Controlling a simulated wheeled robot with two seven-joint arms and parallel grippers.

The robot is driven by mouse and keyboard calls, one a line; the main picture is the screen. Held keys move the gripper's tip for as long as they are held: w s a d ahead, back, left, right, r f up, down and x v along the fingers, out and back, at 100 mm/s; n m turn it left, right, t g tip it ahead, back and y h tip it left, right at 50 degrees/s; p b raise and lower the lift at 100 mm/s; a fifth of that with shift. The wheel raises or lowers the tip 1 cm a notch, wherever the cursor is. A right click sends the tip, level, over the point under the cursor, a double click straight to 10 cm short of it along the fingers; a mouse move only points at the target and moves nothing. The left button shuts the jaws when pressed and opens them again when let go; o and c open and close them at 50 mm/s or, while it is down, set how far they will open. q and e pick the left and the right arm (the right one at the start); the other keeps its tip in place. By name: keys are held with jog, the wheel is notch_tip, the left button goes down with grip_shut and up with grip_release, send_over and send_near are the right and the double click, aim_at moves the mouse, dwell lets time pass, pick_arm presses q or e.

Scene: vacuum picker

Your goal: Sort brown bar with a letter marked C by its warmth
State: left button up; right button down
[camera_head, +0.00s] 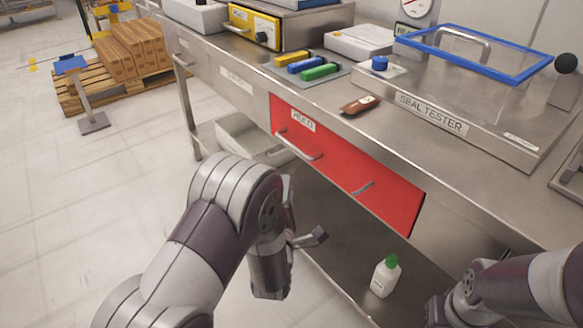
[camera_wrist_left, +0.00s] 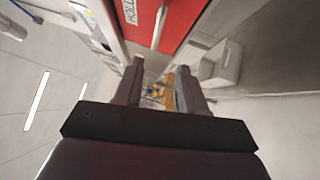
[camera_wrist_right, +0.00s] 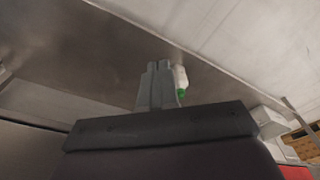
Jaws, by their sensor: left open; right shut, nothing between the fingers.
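The brown bar (camera_head: 359,105) lies flat on the steel bench top, in front of the seal tester. A small pale label is on it, but its letter is too small to read. The red drawer front (camera_head: 340,160), labelled HOLD, appears closed below the bench edge. It also shows in the left wrist view (camera_wrist_left: 182,22). My left gripper (camera_head: 312,238) is open and empty, low in front of the red drawer; its fingers (camera_wrist_left: 163,85) show apart. My right gripper (camera_wrist_right: 158,66) is shut and empty, low by the lower shelf.
Yellow, blue and green bars (camera_head: 320,72) lie on a grey mat. The seal tester (camera_head: 430,112) has a blue-rimmed clear lid (camera_head: 475,52). A green-capped white bottle (camera_head: 385,277) stands on the lower shelf. Bench around the brown bar is clear.

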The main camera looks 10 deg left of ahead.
pick_arm(q)
jog(key=w+a+r+b, duration=0.1)
jog(key=w+r+b, duration=0.1)
jog(key=w, duration=1)
jog(key=shift+w+a, duration=0.2)
jog(key=shift+a, duration=0.15)
grip_shut()
